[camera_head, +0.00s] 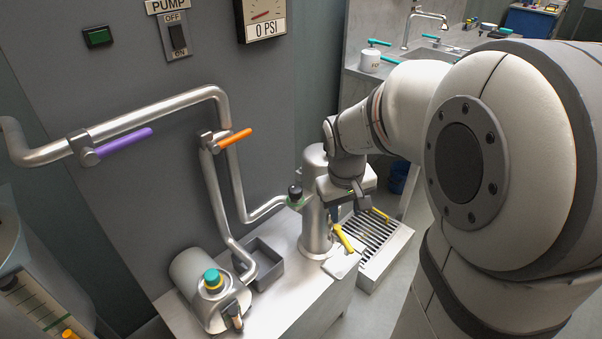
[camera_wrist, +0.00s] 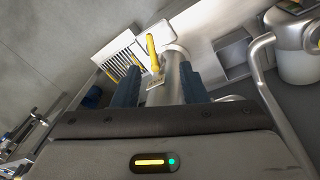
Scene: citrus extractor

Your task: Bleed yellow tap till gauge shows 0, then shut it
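The gauge (camera_head: 266,28) on the wall panel reads 0 PSI, and its upper edge is cut off. The yellow tap handle (camera_head: 344,238) is on the front of the upright metal cylinder (camera_head: 316,225), above the slatted drip tray (camera_head: 397,247). It slants in the head view. In the wrist view the yellow handle (camera_wrist: 152,50) stands just beyond the gap between my blue fingers. My gripper (camera_head: 348,210) is above and close to the handle, with its fingers (camera_wrist: 160,68) apart and nothing between them. I cannot tell whether the tap is open or shut.
A purple lever (camera_head: 124,143) and an orange lever (camera_head: 235,137) sit on pipes at the left. The pump switch (camera_head: 177,40) is above. A teal-capped metal vessel (camera_head: 213,300) and a grey bin (camera_head: 265,270) stand on the counter. A smaller yellow piece (camera_head: 380,215) lies over the tray.

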